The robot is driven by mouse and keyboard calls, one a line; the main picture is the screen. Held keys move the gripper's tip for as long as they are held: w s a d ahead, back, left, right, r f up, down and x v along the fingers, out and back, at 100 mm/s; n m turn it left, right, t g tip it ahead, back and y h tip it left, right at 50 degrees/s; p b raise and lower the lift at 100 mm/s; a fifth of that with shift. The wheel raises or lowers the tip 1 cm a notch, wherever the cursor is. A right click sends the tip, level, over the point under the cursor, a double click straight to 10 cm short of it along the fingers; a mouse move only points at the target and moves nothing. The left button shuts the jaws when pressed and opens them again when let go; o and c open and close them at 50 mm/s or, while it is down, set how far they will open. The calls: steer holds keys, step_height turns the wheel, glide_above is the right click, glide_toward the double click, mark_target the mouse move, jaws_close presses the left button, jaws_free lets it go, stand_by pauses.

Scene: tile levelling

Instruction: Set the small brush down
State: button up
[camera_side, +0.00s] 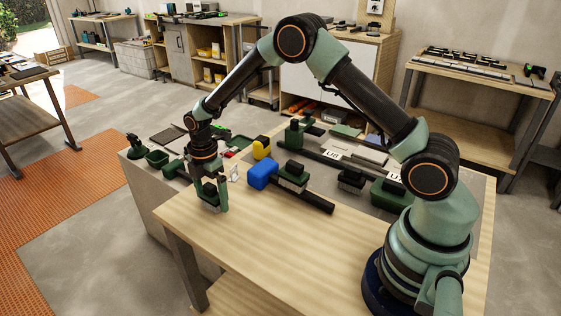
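My gripper (211,197) points down at the left end of the wooden table, left of the blue block. Its green fingers are closed around a small piece with a greyish, bristle-like lower part, which looks like the small brush (210,207). The fingers hide most of it. It is low over the tabletop; I cannot tell whether it touches the wood.
The wooden table (270,250) is bare in front. A blue block (263,174), a green block with a black top (293,176), a dark bar (317,202) and a yellow piece (262,147) lie to the right. A dark brush-like block (352,181) stands further right.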

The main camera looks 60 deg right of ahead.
mark_target(209, 185)
steer(key=shift+r, duration=0.1)
step_height(209, 185, up, 12)
steer(key=shift+r, duration=0.1)
steer(key=s+d+r+m+t, duration=0.3)
steer(key=s+r+m+t, duration=0.1)
steer(key=s+r+m, duration=0.9)
steer(key=s+d+f+m+t, duration=0.1)
steer(key=s+m, duration=0.4)
steer(key=s, duration=0.2)
steer(key=shift+s+f+t, duration=0.15)
steer(key=shift+s+t, duration=0.1)
steer(key=shift+t, duration=0.05)
